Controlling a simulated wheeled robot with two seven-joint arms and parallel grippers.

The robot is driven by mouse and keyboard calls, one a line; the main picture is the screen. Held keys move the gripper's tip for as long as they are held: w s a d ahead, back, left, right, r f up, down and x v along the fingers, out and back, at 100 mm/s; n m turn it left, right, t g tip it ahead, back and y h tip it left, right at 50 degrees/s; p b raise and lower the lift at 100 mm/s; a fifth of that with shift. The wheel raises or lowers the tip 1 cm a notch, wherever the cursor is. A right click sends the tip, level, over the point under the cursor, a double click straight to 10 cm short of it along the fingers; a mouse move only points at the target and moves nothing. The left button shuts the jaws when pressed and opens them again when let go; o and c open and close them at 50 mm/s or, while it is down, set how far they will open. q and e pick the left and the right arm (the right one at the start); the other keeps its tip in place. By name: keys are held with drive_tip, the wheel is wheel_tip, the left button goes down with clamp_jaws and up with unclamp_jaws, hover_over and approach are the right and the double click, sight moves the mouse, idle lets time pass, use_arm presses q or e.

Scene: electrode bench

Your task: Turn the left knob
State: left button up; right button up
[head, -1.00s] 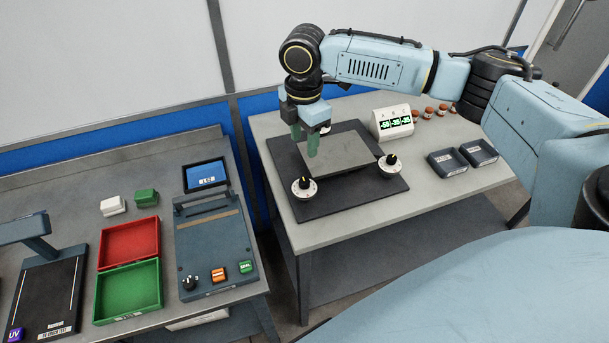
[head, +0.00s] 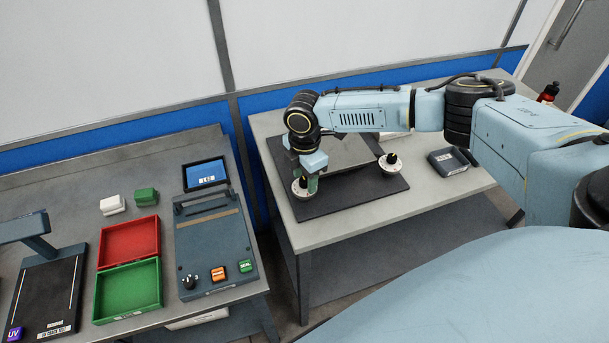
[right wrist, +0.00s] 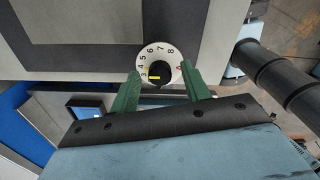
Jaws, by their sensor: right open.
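The left knob (head: 300,187) stands near the front left corner of the dark mat (head: 325,206), a black grip on a white numbered dial. My right gripper (head: 311,184) is right at it, fingers pointing down, and partly hides it. In the right wrist view the dial (right wrist: 163,54) with its black knob shows between the tips of the green fingers of my right gripper (right wrist: 163,80). The fingers are apart, one on each side of the knob, and I see no clear grip. The right knob (head: 390,162) stands free on the same mat. My left gripper is not in view.
A grey plate (head: 352,152) lies on the mat behind the knobs, partly hidden by my right arm. The left bench holds a red tray (head: 129,242), a green tray (head: 127,291) and a sealer-like device (head: 215,245).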

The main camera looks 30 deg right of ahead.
drive_tip(key=c, duration=1)
drive_tip(key=m+p, duration=0.1)
drive_tip(key=p, duration=0.1)
drive_tip(key=m+p, duration=0.1)
drive_tip(key=p, duration=0.1)
drive_tip(key=shift+a+r+m, duration=0.1)
drive_tip(key=shift+r+m, duration=0.1)
drive_tip(key=shift+m, duration=0.2)
drive_tip(key=shift+f+m+p, duration=0.15)
drive_tip(key=shift+m+p, duration=1.3)
drive_tip(key=shift+m, duration=0.05)
drive_tip(key=o, duration=1)
